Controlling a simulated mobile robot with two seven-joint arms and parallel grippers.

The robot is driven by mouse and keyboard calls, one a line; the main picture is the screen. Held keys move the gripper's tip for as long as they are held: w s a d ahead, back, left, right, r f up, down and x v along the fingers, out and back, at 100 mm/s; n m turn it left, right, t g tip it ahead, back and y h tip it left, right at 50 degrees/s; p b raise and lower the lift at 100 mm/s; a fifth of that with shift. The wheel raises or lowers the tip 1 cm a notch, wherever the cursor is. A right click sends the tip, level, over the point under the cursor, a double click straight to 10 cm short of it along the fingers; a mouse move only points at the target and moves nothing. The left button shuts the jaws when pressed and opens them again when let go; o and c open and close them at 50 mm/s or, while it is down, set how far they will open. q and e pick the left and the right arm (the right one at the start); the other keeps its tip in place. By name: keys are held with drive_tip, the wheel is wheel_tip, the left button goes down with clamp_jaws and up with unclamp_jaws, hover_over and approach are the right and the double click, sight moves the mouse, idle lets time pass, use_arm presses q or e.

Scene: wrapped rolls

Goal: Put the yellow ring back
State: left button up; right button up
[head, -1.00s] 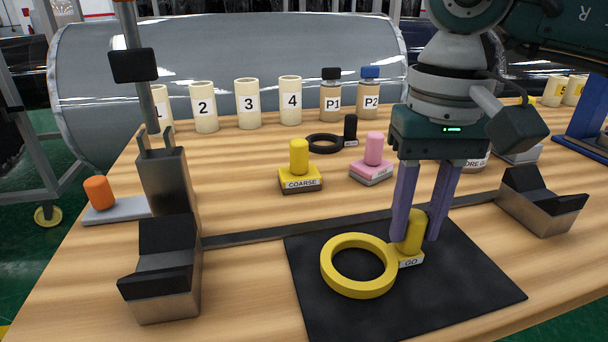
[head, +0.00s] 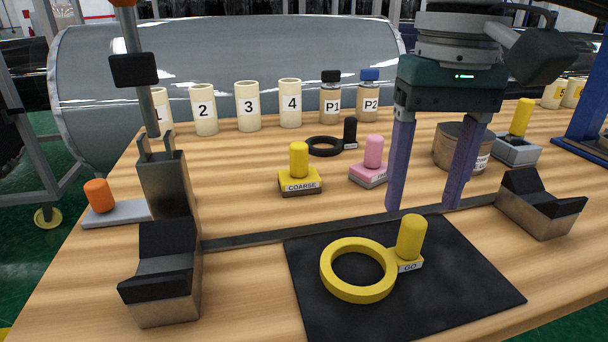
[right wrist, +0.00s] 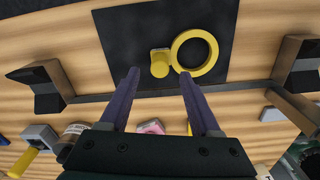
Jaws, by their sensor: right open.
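The yellow ring (head: 358,270) lies flat on the black mat (head: 460,290). Its yellow handle (head: 411,237) stands upright on a small base labelled GO at the ring's right side. The ring also shows in the right wrist view (right wrist: 195,52), with its handle (right wrist: 160,62) beside it. My right gripper (head: 420,209) is open and empty, above and behind the handle, near the mat's back edge. The fingers are apart from the ring and handle. My left gripper is not in view.
Behind are a COARSE yellow-handled block (head: 300,172), a pink block (head: 371,165) and a black ring (head: 325,144). A round tin (head: 455,148) stands behind the right finger. V-blocks stand left (head: 163,270) and right (head: 538,203), joined by a dark bar (head: 300,232).

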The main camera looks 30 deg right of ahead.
wheel_tip(320, 180, up, 7)
drive_tip(key=shift+r, duration=0.2)
